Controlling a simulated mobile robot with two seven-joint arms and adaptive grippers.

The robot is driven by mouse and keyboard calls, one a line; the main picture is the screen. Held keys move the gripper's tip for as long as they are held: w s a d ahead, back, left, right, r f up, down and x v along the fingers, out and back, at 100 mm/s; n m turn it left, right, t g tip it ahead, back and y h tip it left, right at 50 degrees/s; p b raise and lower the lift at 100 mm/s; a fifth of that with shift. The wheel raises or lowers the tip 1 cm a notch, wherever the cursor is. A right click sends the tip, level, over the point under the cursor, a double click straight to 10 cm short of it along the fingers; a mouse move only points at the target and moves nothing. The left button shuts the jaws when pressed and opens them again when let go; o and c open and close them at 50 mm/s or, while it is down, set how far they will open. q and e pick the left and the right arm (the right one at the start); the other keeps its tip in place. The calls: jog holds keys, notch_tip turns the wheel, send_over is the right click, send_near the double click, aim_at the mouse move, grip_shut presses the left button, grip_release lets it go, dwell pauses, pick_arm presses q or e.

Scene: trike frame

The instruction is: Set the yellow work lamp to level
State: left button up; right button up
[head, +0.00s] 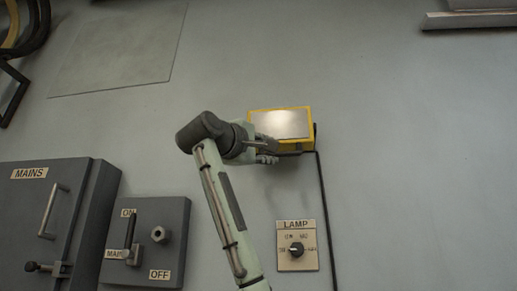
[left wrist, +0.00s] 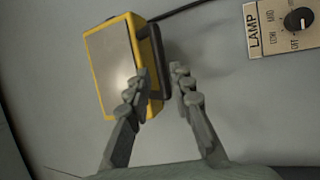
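The yellow work lamp (head: 279,125) is on the grey wall, a yellow box with a pale flat face. In the head view its outline is slightly skewed; I cannot tell its exact tilt. My left gripper (head: 266,150) is at its lower left edge. There the left gripper (left wrist: 156,84) is open, one finger overlapping the lamp's yellow edge, the other beyond the black part. I cannot tell whether either finger touches. My right gripper is out of view.
A LAMP dial panel (head: 297,262) is below the lamp, and a black cable (head: 325,205) runs down beside it. A MAINS cabinet (head: 45,215) and an ON/OFF switch box (head: 172,214) are at lower left. The wall right of the lamp is clear.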

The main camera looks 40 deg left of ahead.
pick_arm(q)
jog(key=v, duration=0.6)
jog(key=shift+s, duration=0.1)
jog(key=shift+f, duration=0.1)
